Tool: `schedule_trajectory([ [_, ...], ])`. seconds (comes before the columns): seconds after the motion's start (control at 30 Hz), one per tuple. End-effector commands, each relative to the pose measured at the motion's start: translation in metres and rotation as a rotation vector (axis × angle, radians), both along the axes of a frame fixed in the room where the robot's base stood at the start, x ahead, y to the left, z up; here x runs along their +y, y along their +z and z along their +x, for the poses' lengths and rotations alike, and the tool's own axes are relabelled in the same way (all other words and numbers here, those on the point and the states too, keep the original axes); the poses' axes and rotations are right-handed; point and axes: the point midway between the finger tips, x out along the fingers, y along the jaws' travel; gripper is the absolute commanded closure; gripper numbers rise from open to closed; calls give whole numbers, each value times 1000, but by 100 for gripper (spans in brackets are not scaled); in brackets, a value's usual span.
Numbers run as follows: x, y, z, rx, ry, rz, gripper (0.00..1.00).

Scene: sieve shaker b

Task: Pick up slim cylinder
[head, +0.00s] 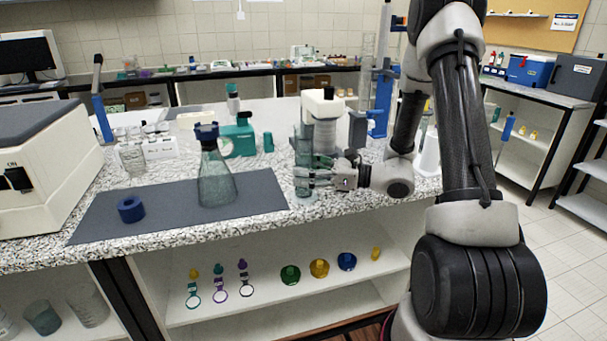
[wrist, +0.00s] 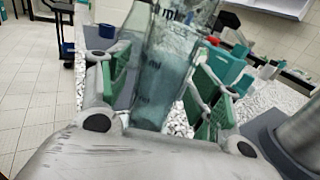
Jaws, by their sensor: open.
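The slim cylinder (head: 303,146) is a tall, clear, blue-green graduated cylinder standing upright on the speckled bench, right of the dark mat. My gripper (head: 316,174) is level with its lower part, coming from the right. In the wrist view the cylinder (wrist: 166,72) stands between the two green-padded fingers of my gripper (wrist: 162,88), with "ml" marks on its wall. The fingers are open on either side of it. A gap shows on the right side; contact on the left cannot be told. The cylinder's base is partly hidden.
A conical flask with a dark blue cap (head: 216,178) and a blue ring (head: 130,209) are on the mat (head: 258,190). A blue stand (head: 381,95) is behind my arm. The bench's front edge is near.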

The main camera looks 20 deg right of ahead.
Motion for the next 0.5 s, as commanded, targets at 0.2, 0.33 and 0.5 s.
schedule_trajectory([
  [0.2,5,0,3,0,0,0,36],
  [0.33,5,0,3,0,0,0,47],
  [0.5,5,0,3,0,0,0,78],
])
